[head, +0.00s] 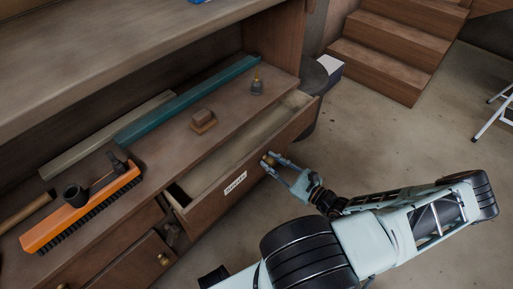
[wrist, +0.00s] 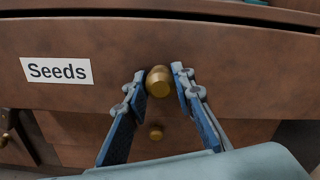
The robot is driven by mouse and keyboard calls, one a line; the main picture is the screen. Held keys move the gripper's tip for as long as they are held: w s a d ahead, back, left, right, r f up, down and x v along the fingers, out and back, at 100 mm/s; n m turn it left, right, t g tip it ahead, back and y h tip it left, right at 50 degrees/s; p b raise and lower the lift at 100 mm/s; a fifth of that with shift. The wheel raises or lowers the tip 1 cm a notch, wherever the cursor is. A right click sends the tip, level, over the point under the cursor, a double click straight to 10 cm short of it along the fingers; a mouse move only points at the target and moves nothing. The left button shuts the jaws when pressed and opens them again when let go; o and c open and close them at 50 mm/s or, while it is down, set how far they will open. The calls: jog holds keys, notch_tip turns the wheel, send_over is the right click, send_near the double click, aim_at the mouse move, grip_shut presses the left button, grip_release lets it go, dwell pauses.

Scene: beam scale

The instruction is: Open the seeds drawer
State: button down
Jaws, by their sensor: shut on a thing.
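The seeds drawer (head: 207,207) is a brown wooden drawer, pulled partway out in the head view, with its pale inside showing. Its front (wrist: 250,65) fills the upper part of the wrist view and carries a white "Seeds" label (wrist: 57,71). A round brass knob (wrist: 158,82) sits on that front, to the right of the label. My gripper (head: 271,160) has one finger on each side of the knob and is shut on it. The fingers (wrist: 159,90) also show in the wrist view. The drawer's inside is only partly visible.
On the bench top are an orange brush (head: 80,212), a small wooden block (head: 203,119) and a small brass-topped weight (head: 257,82). Wooden steps (head: 395,45) stand at the back right. The floor to the right is mostly clear.

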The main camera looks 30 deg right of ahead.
jog(key=v, duration=1)
jog(key=c, duration=1.6)
grip_release()
jog(key=shift+s, duration=0.1)
jog(key=v, duration=1.2)
jog(key=shift+r, duration=0.1)
